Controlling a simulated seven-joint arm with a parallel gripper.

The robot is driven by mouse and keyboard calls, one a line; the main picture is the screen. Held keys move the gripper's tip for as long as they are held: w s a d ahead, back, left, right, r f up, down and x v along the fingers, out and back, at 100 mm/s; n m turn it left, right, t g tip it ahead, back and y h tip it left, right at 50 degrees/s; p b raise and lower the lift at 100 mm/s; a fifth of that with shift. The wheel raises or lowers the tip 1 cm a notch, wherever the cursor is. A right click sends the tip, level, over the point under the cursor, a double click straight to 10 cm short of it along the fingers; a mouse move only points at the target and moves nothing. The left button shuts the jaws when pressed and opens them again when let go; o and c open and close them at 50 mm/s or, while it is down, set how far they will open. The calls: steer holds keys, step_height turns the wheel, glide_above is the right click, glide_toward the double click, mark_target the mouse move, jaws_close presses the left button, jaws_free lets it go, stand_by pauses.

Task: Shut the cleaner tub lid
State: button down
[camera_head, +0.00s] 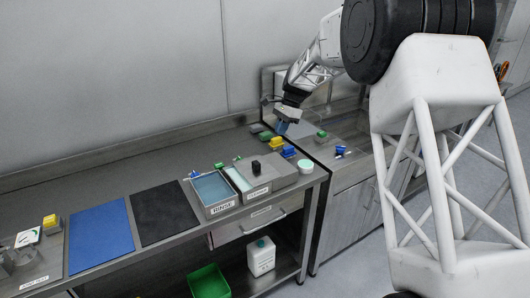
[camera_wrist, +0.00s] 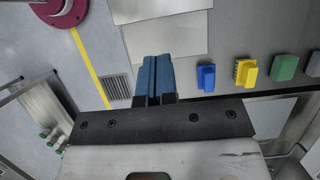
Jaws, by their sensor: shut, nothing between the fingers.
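The cleaner tub (camera_head: 257,191) stands near the right end of the bench, its label facing front. A grey lid (camera_head: 282,174) with a black knob (camera_head: 256,167) lies over its right part and extends to the right. A strip of pale liquid (camera_head: 238,179) shows uncovered at the tub's left side. My gripper (camera_head: 282,127) is above the back right of the bench, behind and above the tub, apart from the lid. Its blue fingers (camera_wrist: 154,82) are together and empty in the wrist view. The tub and lid are not recognizable in the wrist view.
The rinse tub (camera_head: 212,189) stands directly left of the cleaner tub. Blue, yellow and green blocks (camera_head: 276,142) stand behind the lid. A round mint-topped container (camera_head: 305,166) is at its right. Black (camera_head: 160,211) and blue (camera_head: 99,237) mats lie further left.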

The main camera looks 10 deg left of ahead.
steer(key=shift+w+d, duration=0.15)
steer(key=shift+d, duration=0.05)
glide_above(264, 166)
steer(key=w+d, duration=0.3)
steer(key=f, duration=0.9)
steer(key=shift+s, duration=0.2)
steer(key=shift+s+a+f, duration=0.15)
steer(key=shift+s+a, duration=0.8)
steer(key=shift+a, duration=0.1)
steer(key=shift+s+a, duration=0.4)
steer(key=shift+s, duration=0.05)
